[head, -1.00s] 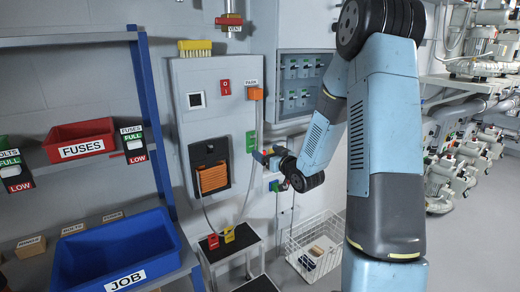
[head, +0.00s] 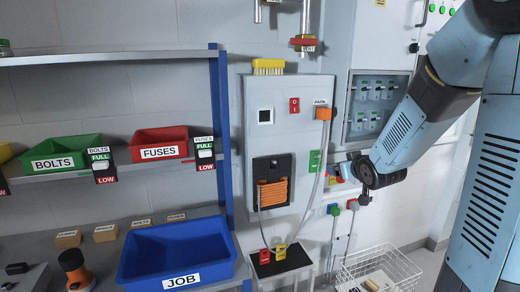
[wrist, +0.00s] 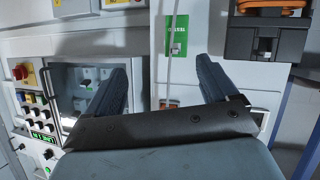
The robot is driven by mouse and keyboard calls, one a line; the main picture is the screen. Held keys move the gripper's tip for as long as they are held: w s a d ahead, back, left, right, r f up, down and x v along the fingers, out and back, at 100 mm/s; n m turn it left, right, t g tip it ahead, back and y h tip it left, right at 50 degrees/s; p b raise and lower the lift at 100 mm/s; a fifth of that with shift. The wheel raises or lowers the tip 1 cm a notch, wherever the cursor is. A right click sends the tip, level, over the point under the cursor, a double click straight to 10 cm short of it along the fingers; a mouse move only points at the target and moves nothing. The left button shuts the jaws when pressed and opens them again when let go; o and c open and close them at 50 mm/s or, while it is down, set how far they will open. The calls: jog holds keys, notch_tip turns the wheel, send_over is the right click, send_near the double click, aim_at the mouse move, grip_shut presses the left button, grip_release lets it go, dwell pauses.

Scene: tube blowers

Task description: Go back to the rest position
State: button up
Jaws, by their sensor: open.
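My gripper (head: 343,169) is at the right edge of the grey wall panel (head: 258,110) in the head view, small and partly hidden by its own wrist. In the wrist view my gripper (wrist: 161,75) shows two dark fingers spread apart with nothing between them. It faces the panel front; a green label (wrist: 177,36) lies beyond the gap between the fingers. My blue arm reaches in from the right of the head view, its elbow bent high. Whether a finger touches the panel cannot be told.
A shelf with a green BOLTS bin (head: 68,155), red FUSES bin (head: 160,146) and blue JOB bin (head: 177,252) stands left. A hose hangs from the orange PARK holder (head: 323,113). A glazed cabinet (head: 377,107) and white wire basket (head: 385,268) are right.

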jog(key=s+a+r+m+g, duration=0.1)
jog(key=s+r+g, duration=0.1)
jog(key=s, duration=0.8)
jog(key=s+a+r+m+g, duration=0.1)
jog(key=s+r+g, duration=0.2)
jog(key=s, duration=0.7)
jog(key=s+a+r+m+g+h, duration=0.1)
jog(key=s+r+g, duration=0.1)
jog(key=s, duration=0.9)
jog(key=shift+a+r+g, duration=0.3)
jog(key=shift+r+g, duration=0.1)
jog(key=shift+r, duration=0.05)
